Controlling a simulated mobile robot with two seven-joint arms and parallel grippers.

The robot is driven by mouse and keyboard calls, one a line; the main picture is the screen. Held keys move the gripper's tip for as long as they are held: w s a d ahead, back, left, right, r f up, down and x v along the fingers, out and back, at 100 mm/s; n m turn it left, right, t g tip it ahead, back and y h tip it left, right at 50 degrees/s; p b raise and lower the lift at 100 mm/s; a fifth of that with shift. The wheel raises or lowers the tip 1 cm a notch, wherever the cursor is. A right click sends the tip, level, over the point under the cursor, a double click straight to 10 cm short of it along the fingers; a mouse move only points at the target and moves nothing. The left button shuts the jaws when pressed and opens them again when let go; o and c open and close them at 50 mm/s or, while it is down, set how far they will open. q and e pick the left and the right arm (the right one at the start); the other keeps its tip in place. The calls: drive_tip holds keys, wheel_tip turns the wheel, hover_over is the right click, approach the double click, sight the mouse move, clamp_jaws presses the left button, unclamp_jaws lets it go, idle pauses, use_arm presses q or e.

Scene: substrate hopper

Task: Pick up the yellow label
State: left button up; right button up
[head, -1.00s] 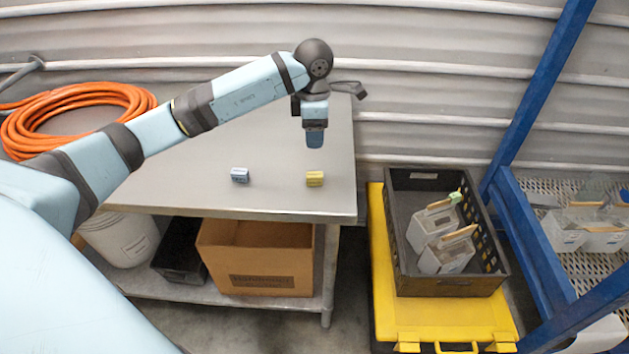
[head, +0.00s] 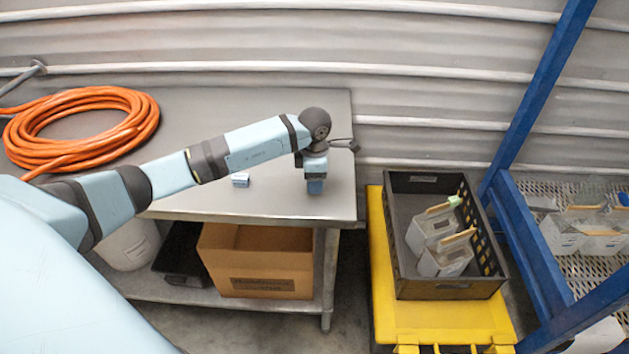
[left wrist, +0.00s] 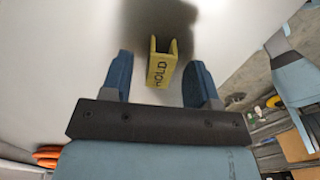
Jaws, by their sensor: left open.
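The yellow label (left wrist: 161,68) is a small folded piece with dark lettering that reads like "HOLD". It lies on the grey metal table (head: 190,202). In the left wrist view it sits between the two blue fingers of my left gripper (left wrist: 160,82), with gaps on both sides, nearer the fingertips. In the head view my left gripper (head: 315,188) points down at the table's front right part and hides the label. The gripper is open and holds nothing. My right gripper is not in view.
A small blue-white label (head: 241,180) lies on the table left of my gripper. An orange hose coil (head: 140,122) lies at the back left. A black crate (head: 440,292) with scoops stands on a yellow case (head: 440,318) to the right, before a blue rack (head: 535,245).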

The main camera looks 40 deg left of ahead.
use_arm(q)
drive_tip(key=shift+f, duration=0.1)
drive_tip(key=c, duration=1)
